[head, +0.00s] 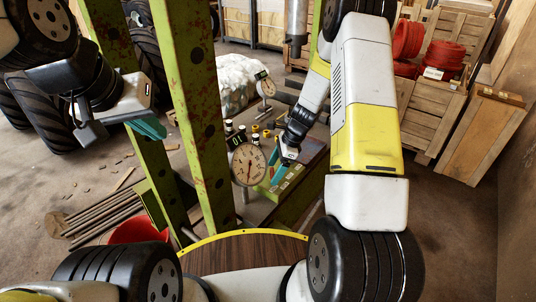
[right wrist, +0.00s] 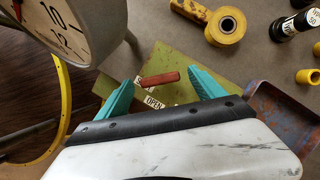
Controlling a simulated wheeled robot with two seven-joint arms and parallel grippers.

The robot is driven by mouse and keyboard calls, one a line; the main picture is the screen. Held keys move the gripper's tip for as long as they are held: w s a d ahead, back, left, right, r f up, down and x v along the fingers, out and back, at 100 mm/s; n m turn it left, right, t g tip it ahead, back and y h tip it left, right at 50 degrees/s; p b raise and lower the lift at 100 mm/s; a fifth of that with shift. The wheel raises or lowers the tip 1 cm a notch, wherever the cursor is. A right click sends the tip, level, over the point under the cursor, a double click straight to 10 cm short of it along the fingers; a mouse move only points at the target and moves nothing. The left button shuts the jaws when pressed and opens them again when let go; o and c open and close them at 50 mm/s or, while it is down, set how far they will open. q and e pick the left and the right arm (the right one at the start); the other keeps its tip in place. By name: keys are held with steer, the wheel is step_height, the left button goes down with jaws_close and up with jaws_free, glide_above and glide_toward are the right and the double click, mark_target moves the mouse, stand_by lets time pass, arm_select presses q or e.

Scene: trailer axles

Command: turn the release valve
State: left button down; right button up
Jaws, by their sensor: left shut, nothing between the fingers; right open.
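The release valve shows in the right wrist view as a short red handle (right wrist: 160,79) on an olive-green plate (right wrist: 145,58). A label reading OPEN (right wrist: 153,103) lies just below it; another label is partly covered. My right gripper (right wrist: 162,92) is open, with one teal finger on each side of the handle; I cannot tell whether either touches it. In the head view my right gripper (head: 279,172) is low over the bench beside the round gauge (head: 249,165), and the handle cannot be made out. My left gripper (head: 150,129) is shut and empty, at the left by the green post.
The gauge face (right wrist: 62,22) stands close to the left of my right gripper. A yellow part (right wrist: 214,22) and black cylinders (right wrist: 292,25) lie beyond it. Green posts (head: 196,110) rise between my arms. A red bucket (head: 138,230) stands on the floor.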

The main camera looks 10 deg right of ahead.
steer(key=shift+a+f, duration=0.1)
steer(key=shift+f, duration=0.2)
steer(key=c, duration=1.4)
steer(key=shift+o, duration=0.2)
steer(key=n, duration=0.2)
steer(key=n+g, duration=0.1)
steer(key=n, duration=0.1)
steer(key=shift+w+g, duration=0.15)
steer(key=shift+g, duration=0.15)
steer(key=shift+w+d+n+g+h, duration=0.1)
steer(key=shift+n+g+h, duration=0.2)
steer(key=shift+n, duration=0.7)
steer(key=shift+w+d+n+g+h, duration=0.1)
steer(key=shift+n+g+h, duration=0.15)
steer(key=shift+n, duration=0.75)
